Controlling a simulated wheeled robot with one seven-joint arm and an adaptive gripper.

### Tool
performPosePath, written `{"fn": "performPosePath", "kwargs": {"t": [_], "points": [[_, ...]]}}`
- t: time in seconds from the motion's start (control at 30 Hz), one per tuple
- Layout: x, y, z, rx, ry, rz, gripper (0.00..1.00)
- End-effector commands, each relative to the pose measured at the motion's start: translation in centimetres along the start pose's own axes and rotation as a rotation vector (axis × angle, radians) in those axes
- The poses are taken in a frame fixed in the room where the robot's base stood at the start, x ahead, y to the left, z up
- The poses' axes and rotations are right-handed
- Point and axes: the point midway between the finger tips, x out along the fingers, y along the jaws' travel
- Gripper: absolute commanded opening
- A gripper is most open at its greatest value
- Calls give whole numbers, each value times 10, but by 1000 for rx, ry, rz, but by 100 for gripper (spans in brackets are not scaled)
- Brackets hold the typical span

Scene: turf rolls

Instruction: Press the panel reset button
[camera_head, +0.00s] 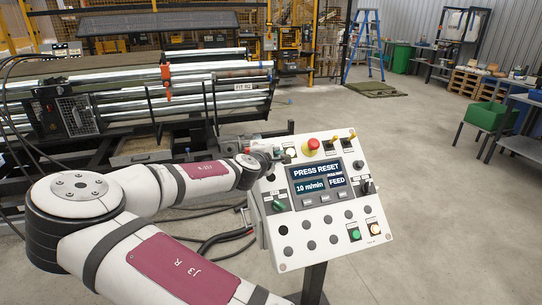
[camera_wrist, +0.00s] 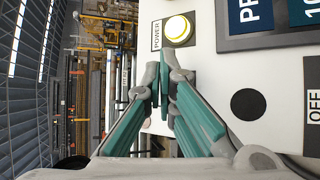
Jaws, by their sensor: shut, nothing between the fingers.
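The white control panel (camera_head: 330,250) stands tilted on a dark post, and its screen (camera_head: 318,178) reads "PRESS RESET", "10 m/min" and "FEED". My gripper (camera_head: 277,154) is at the panel's upper left corner. In the wrist view my gripper (camera_wrist: 162,62) is shut and empty, its fingertips just below a lit white button (camera_wrist: 178,28) labelled "POWER"; I cannot tell whether they touch the panel. A lit amber-white button (camera_head: 374,228) and a green button (camera_head: 355,234) sit at the panel's lower right. Their labels are too small to read, so I cannot tell which button is reset.
The roll machine (camera_head: 210,95) stands behind at left. The concrete floor (camera_head: 440,160) at right is clear.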

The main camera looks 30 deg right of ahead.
Motion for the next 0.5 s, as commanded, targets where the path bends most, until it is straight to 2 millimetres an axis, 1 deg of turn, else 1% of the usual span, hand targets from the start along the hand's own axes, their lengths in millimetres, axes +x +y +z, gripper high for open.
{"fn": "performPosePath", "kwargs": {"t": [0.5], "points": [[6, -4, -4, 0, 0, 0, 0]]}}
